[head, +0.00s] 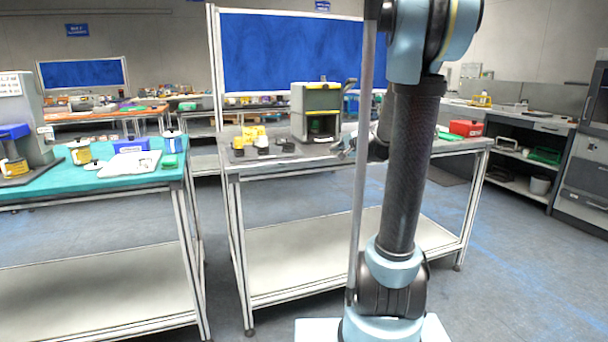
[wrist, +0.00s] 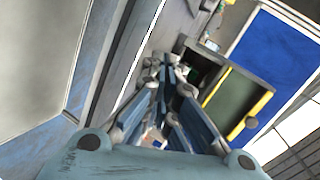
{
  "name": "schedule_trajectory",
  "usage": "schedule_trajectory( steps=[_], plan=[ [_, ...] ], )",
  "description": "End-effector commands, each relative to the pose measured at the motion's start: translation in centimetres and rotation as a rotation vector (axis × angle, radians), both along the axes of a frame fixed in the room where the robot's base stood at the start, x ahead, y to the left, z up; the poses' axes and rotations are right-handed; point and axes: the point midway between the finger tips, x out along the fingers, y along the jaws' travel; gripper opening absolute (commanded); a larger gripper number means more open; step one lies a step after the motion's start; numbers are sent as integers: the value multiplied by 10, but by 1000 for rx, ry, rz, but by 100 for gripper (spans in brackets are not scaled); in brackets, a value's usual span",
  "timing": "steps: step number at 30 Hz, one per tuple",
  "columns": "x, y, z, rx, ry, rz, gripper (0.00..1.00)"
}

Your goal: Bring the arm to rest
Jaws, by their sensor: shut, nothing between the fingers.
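My arm (head: 403,170) stands upright in the right half of the head view, with a blue-grey upper joint and a dark tube. My gripper (head: 345,148) shows small and partly hidden to the left of the tube, over the middle workbench (head: 240,166). In the wrist view my gripper (wrist: 165,66) points away from the camera, its blue-grey fingers closed together with nothing between them. It is apart from the boxy machine with yellow trim (head: 318,92), which stands behind and left of it. That machine also shows tilted in the wrist view (wrist: 236,104).
Yellow and dark small items (head: 254,134) sit on the bench's left part, and a red box (head: 466,128) on its right. A teal-topped bench (head: 110,180) with several containers stands at left. A blue board (head: 285,50) rises behind. Open floor (head: 515,260) lies at right.

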Motion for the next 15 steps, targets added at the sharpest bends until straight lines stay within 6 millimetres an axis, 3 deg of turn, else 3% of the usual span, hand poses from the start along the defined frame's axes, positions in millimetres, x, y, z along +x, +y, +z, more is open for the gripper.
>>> schedule_trajectory(
  steps=[6,15],
  plan=[
    [-75,26,-23,-198,75,144,0],
    [-180,37,-67,-464,195,330,0]
  ],
)
